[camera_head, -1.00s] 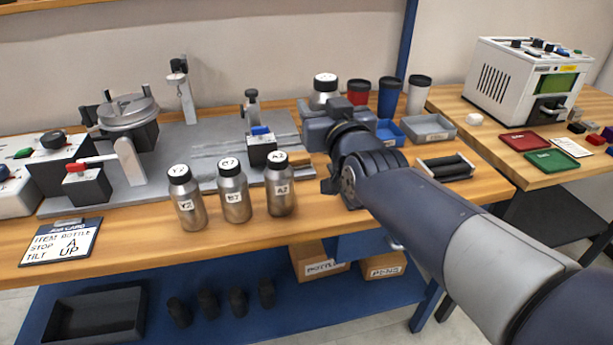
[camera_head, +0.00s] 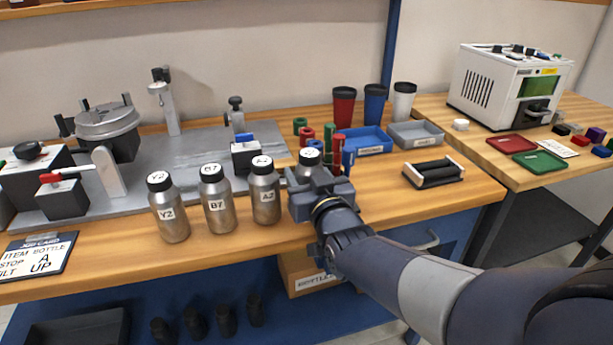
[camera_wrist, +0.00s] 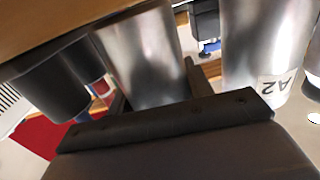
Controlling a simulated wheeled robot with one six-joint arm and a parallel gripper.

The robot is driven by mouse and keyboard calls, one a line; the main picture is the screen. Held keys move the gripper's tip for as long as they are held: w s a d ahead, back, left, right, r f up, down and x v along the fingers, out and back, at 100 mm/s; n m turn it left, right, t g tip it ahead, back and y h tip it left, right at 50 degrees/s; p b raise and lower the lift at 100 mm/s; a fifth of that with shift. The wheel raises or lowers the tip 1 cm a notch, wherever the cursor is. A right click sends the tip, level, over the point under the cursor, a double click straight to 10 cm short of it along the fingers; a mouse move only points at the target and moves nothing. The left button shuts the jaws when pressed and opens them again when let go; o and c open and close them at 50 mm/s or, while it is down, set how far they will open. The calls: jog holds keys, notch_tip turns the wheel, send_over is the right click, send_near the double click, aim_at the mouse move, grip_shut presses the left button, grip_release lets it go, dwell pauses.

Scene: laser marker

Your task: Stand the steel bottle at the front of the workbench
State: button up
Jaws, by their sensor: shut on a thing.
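A steel bottle with a white-topped dark lid (camera_head: 309,157) is in my gripper (camera_head: 313,178), at the right end of a row near the front of the workbench (camera_head: 110,275). The gripper hides most of its body and its base, so I cannot tell whether it touches the bench. In the wrist view its bare metal side (camera_wrist: 142,55) is between the dark fingers. The steel bottle A2 (camera_head: 265,200) stands just left, apart from the gripper; its label shows upside down in the wrist view (camera_wrist: 250,50). Bottles B7 (camera_head: 218,205) and Y2 (camera_head: 170,215) stand further left.
Red and green cylinders (camera_head: 329,142) stand close behind the gripper. Blue (camera_head: 367,146) and grey (camera_head: 417,139) trays and a black roller rest (camera_head: 433,174) are to the right. The grey fixture plate (camera_head: 190,150) lies behind the row. A job card (camera_head: 38,257) is front left.

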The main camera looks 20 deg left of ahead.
jog(key=o, duration=1)
jog(key=shift+o, duration=0.2)
jog(key=shift+r, duration=0.15)
jog(key=p+v, duration=0.1)
jog(key=v, duration=1.1)
